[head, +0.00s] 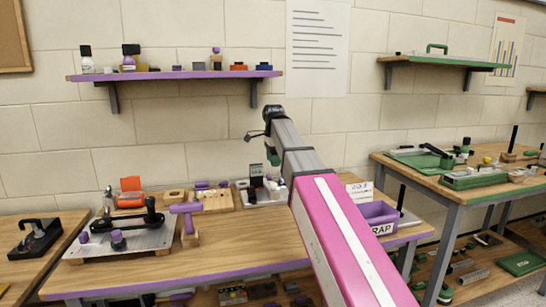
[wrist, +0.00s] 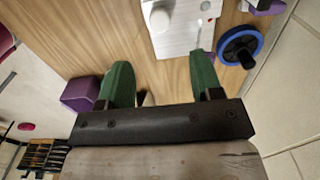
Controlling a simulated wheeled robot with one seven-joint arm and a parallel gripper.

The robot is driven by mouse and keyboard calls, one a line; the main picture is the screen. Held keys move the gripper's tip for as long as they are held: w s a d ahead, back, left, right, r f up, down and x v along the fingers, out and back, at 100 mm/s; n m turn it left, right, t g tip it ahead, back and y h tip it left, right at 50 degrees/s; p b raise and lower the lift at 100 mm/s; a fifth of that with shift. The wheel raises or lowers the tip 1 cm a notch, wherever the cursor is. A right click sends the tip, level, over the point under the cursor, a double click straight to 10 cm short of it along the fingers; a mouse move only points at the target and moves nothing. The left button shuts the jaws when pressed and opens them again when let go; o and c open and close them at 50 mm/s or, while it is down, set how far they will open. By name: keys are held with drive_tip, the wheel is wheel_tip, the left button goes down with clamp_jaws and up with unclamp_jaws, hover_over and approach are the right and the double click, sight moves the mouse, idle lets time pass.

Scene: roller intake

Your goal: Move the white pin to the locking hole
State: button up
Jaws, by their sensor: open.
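My gripper (wrist: 161,60) is open in the wrist view, its two green fingers apart with nothing held between them. A pale plate (wrist: 182,38) lies on the wooden bench beyond the fingertips. A white round-topped piece (wrist: 160,18) stands on it; I cannot tell whether this is the white pin. A thin pale rod shows near the right fingertip. In the head view, my arm reaches over the back of the bench, near a pale fixture plate (head: 262,200) with small white and dark parts. The gripper is mostly hidden there. I cannot make out the locking hole.
A blue-rimmed black wheel (wrist: 239,46) and a purple block (wrist: 80,94) flank the fingers. In the head view, a purple bin (head: 376,216) stands right, and a metal plate with a black handle (head: 125,235) left. A purple shelf (head: 175,75) hangs above.

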sight(274, 183)
drive_tip(key=shift+f, duration=4.9)
drive_tip(key=c, duration=0.7)
